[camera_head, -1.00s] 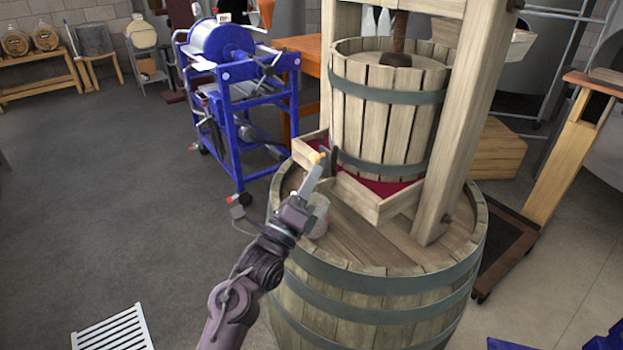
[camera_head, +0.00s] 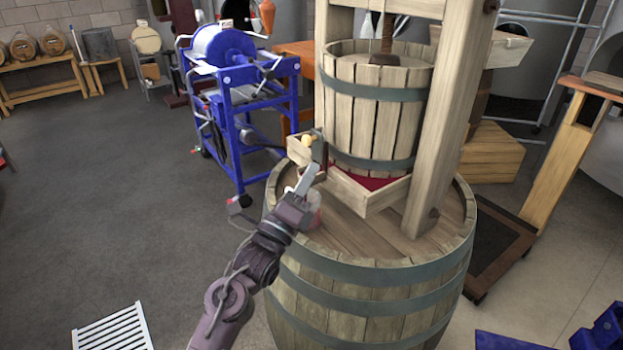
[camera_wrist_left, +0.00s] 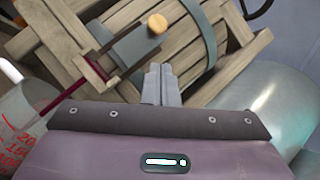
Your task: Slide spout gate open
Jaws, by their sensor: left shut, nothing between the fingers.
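The press's spout gate is a thin dark plate (camera_head: 323,154) at the near left corner of the wooden tray. Its pale round knob (camera_head: 309,140) stands out to the left; it also shows in the left wrist view (camera_wrist_left: 157,24). My left gripper (camera_head: 312,167) is shut and empty, its fingertips just below the knob. In the left wrist view the shut fingers (camera_wrist_left: 160,82) point towards the knob, with a small visible gap. A clear measuring jug (camera_head: 315,217) stands on the barrel below the spout, partly hidden by my gripper. My right gripper is out of view.
The basket press (camera_head: 365,110) and its tray (camera_head: 365,196) stand on a large barrel (camera_head: 370,280). A thick wooden post (camera_head: 445,130) rises on the right. A blue machine (camera_head: 240,110) stands behind to the left. The floor at left is mostly clear.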

